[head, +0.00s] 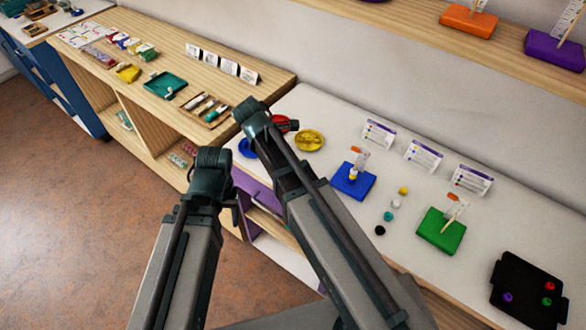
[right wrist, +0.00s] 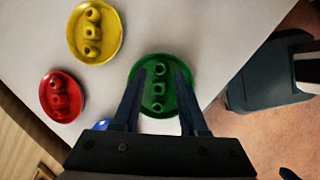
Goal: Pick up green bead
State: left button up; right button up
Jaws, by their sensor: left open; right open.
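In the right wrist view a round green dish (right wrist: 178,67) holds three green beads, with a squarish green bead (right wrist: 159,89) in the middle. My right gripper (right wrist: 160,75) is open, its fingers on either side of the beads as seen from above, with nothing held. In the head view my right arm hides that dish and the gripper. Another small green bead (head: 546,302) lies on a black tray (head: 520,268) at lower right. My left gripper (head: 235,205) hangs at the table's left edge, mostly hidden by its own arm.
Red (head: 282,123), yellow (head: 309,140) and blue (head: 247,148) dishes stand near the table's left end. A blue board (head: 345,184), loose beads (head: 389,216) and a green board (head: 441,230) lie to the right. The wooden shelf (head: 200,62) is behind left.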

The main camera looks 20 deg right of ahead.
jog(key=shift+b+x, duration=0.55)
jog(key=shift+x, duration=0.5)
jog(key=shift+a, duration=0.1)
jog(key=shift+c, duration=0.3)
grip_shut()
jog(key=shift+r, duration=0.15)
